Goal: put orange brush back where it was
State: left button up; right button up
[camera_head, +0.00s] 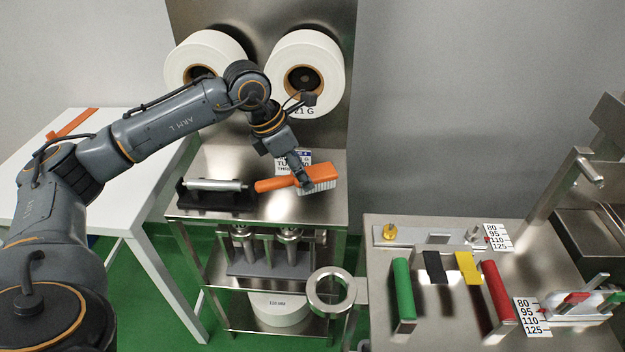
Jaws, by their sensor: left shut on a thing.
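The orange brush (276,183) has an orange handle pointing left and a head with white bristles at its right end. It is at the top of the steel stand (235,219), right of a black tray holding a metal roller. My left gripper (304,182) reaches down from above and is shut on the brush near its head. The gripper hides part of the brush head. I cannot tell whether the bristles touch the steel top. My right gripper is not in view.
The black tray with the roller (214,186) lies close to the handle's end. Two large white rolls (326,60) hang behind the stand. A white table (28,160) is at the left. A bench (375,290) with green and red handles stands at the right.

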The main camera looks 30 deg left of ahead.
pick_arm(q)
jog(key=w+f, duration=0.2)
jog(key=w+a+f+p, duration=0.1)
jog(key=w+f, duration=0.1)
jog(key=w+a+f, duration=0.1)
jog(key=w+f, duration=0.1)
jog(key=shift+w+a+p, duration=0.2)
jog(key=shift+w+p, duration=0.1)
jog(key=shift+p, duration=0.05)
jog(key=shift+w+a+f, duration=0.15)
jog(key=shift+w+f, duration=0.25)
jog(key=shift+f, duration=0.1)
notch_tip(320, 180, down, 3)
jog(key=shift+w+f+p, duration=0.1)
jog(key=shift+f+p, duration=0.1)
jog(key=shift+p, duration=0.55)
jog(key=o, duration=1)
jog(key=shift+f, duration=0.1)
